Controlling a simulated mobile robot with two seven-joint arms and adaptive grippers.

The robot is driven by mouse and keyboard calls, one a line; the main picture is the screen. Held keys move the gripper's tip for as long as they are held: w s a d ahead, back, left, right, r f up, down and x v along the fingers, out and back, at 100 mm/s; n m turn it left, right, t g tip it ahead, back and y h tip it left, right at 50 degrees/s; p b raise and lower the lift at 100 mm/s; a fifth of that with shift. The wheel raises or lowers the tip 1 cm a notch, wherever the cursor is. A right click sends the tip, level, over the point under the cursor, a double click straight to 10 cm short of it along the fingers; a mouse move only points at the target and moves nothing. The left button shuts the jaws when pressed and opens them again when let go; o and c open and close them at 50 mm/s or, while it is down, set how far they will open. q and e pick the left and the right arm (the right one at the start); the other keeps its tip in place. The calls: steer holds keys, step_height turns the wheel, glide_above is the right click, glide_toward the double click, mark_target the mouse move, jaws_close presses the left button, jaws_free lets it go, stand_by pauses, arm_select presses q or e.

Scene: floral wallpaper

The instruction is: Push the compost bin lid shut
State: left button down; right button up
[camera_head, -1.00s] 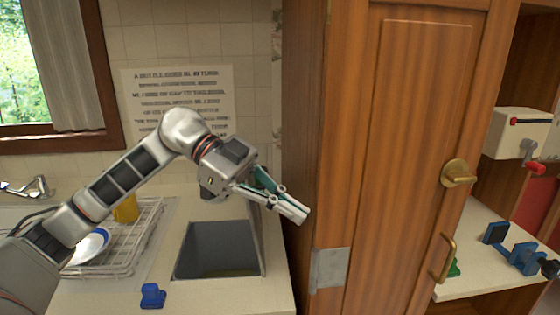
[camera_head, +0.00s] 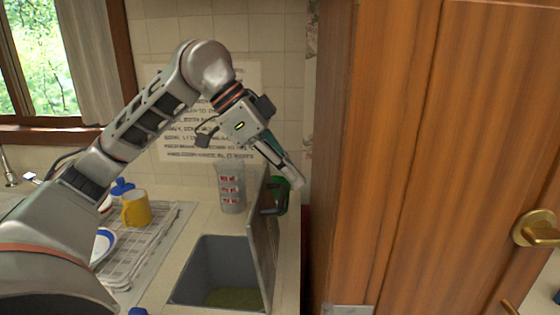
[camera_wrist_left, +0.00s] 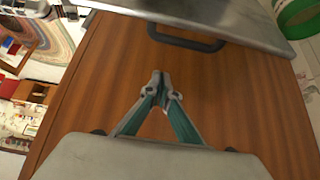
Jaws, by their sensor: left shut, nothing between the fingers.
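The compost bin (camera_head: 203,268) is a grey box sunk into the counter, its mouth open, with greenish-brown matter at the bottom. Its lid (camera_head: 262,245) stands upright along the bin's right side. A dark handle is on the lid's right-hand face; it also shows in the left wrist view (camera_wrist_left: 186,40), beside the lid's grey edge (camera_wrist_left: 215,18). My left gripper (camera_head: 295,183) is shut and empty, above and just right of the lid's top, pointing down to the right. Its closed fingers also show in the left wrist view (camera_wrist_left: 161,82), apart from the handle. My right gripper is out of view.
A tall wooden cabinet (camera_head: 385,170) stands close on the right, leaving a narrow gap beside the lid. A green object (camera_head: 281,192) and a grey labelled container (camera_head: 231,190) stand behind. A dish rack with a yellow mug (camera_head: 136,210) is left of the bin.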

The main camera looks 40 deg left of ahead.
mark_target(284, 192)
arm_select(q)
steer(key=x, duration=0.3)
steer(key=shift+w+d+f, duration=0.1)
steer(key=shift+d+f, duration=0.05)
steer(key=shift+f, duration=0.1)
steer(key=s+a, duration=0.1)
steer(key=s+a+f, duration=0.1)
steer(key=a, duration=0.1)
steer(key=shift+a+f+b, duration=0.1)
steer(key=shift+a+b, duration=0.05)
steer(key=shift+b, duration=0.15)
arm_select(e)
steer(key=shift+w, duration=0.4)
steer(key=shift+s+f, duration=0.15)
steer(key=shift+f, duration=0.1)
